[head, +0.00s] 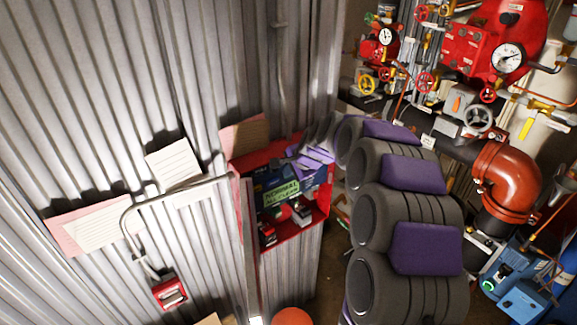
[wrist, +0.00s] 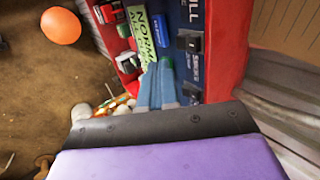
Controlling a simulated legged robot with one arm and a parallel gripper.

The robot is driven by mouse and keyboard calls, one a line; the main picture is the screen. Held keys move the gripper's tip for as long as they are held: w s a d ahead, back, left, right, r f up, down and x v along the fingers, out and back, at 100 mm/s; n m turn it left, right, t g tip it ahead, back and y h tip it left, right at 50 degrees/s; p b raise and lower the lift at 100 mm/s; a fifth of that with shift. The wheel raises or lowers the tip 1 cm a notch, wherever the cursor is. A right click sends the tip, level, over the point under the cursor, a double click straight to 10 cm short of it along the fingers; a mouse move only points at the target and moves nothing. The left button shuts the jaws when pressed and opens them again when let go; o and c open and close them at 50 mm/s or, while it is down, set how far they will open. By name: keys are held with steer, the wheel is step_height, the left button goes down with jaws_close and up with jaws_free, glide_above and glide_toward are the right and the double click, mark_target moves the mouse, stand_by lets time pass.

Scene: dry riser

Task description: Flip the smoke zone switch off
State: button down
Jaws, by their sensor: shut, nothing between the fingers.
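A red open-fronted box (head: 322,205) on the corrugated wall holds a dark blue panel (head: 262,180). A green label (head: 281,192) on it reads "NORMAL ALL CLEAR". In the wrist view the panel stands turned, with black switches (wrist: 188,41) beside printed lettering that seems to read "DRILL" and "SMOKE". A lower black switch (wrist: 192,92) is close to the right of my fingers. I cannot tell either switch's position. My gripper (wrist: 157,68) is shut and empty, with its blue-grey fingertips close to the panel. Whether they touch it is unclear. In the head view my arm partly hides the box.
Red pipework with gauges and valves (head: 480,70) fills the right side. A small red wall device (head: 170,291) hangs at lower left, below papers (head: 172,165). An orange round object (wrist: 61,26) lies toward the floor. Red box walls flank my fingers.

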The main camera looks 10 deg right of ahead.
steer(key=w+a, duration=0.2)
steer(key=a, duration=0.1)
steer(key=shift+w+a+f, duration=0.25)
steer(key=shift+w+f, duration=0.1)
steer(key=shift+f, duration=0.05)
steer(key=p, duration=0.1)
glide_toward(274, 172)
steer(key=shift+d+f, duration=0.6)
steer(key=b+v, duration=0.1)
steer(key=v, duration=0.7)
steer(key=shift+s+r, duration=0.2)
steer(key=shift+s, duration=0.15)
steer(key=shift+s+f, duration=0.1)
